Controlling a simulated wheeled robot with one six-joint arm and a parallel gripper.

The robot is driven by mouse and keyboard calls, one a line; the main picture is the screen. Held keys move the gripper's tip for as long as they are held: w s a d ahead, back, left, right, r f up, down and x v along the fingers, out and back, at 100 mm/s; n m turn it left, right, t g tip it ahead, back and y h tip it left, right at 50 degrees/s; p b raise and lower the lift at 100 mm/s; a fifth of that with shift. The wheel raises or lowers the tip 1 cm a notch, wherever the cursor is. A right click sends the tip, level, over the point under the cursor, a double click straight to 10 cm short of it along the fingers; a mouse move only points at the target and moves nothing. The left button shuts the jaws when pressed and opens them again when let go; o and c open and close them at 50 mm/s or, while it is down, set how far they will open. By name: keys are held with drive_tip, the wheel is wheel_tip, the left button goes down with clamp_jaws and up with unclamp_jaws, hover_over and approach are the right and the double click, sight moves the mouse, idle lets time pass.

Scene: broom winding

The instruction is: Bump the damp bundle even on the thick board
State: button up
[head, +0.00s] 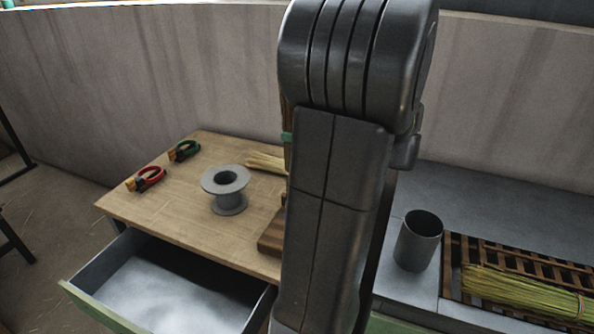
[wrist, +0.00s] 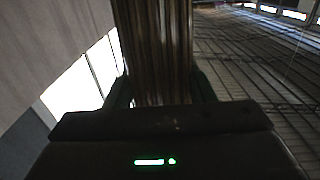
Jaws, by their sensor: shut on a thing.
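The damp bundle (wrist: 153,40) is a column of dark brown stalks standing between my fingers in the wrist view. My gripper (wrist: 160,88) is shut on it. In the head view my arm covers most of the gripper and bundle; only a thin brown strip of the bundle (head: 284,112) shows at the arm's left edge. The thick board (head: 271,236) is brown wood on the table, and its right part is hidden behind my arm. The bundle's lower end is hidden, so I cannot tell whether it touches the board.
The wooden table (head: 150,220) also carries a grey spool (head: 227,188), red-handled pliers (head: 147,179), green-handled pliers (head: 184,151) and pale straw (head: 265,161). An open drawer (head: 165,295) juts out in front. At right stand a grey cup (head: 418,241) and a slatted rack with green stalks (head: 520,293).

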drive_tip(key=shift+f+b, duration=2.3)
drive_tip(key=shift+b, duration=0.2)
drive_tip(key=shift+r+p, duration=1)
drive_tip(key=shift+r, duration=1.7)
